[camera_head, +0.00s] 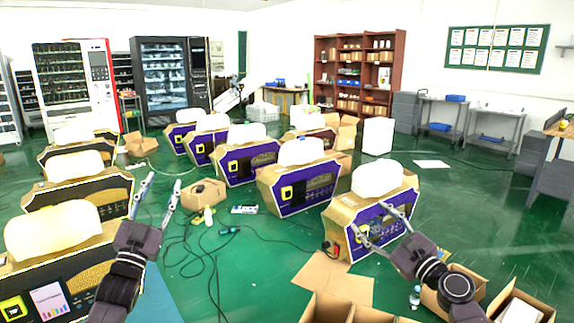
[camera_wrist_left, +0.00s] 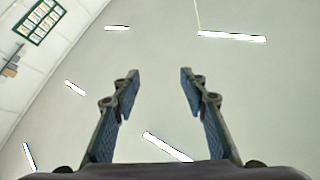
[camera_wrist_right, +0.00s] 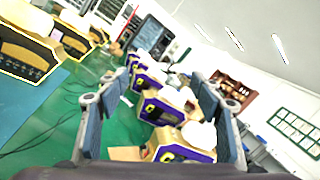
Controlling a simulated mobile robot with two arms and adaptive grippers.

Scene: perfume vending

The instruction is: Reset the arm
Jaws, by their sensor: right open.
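My left gripper (camera_head: 157,195) points upward in the left half of the head view, with its two fingers apart and nothing between them. In the left wrist view the left gripper (camera_wrist_left: 158,95) is open against the ceiling. My right gripper (camera_head: 385,228) is in front of the nearest purple and gold vending machine (camera_head: 345,226) in the head view. Its fingers are apart; whether they touch the machine cannot be told. In the right wrist view the right gripper (camera_wrist_right: 160,95) is open and empty, with several purple machines beyond it.
Gold and black machines (camera_head: 75,192) stand at the left, and a row of purple ones (camera_head: 300,180) runs across the middle. Open cardboard boxes (camera_head: 345,308) lie at the front. Black cables (camera_head: 205,245) cross the green floor. Open floor (camera_head: 455,215) shows at the right.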

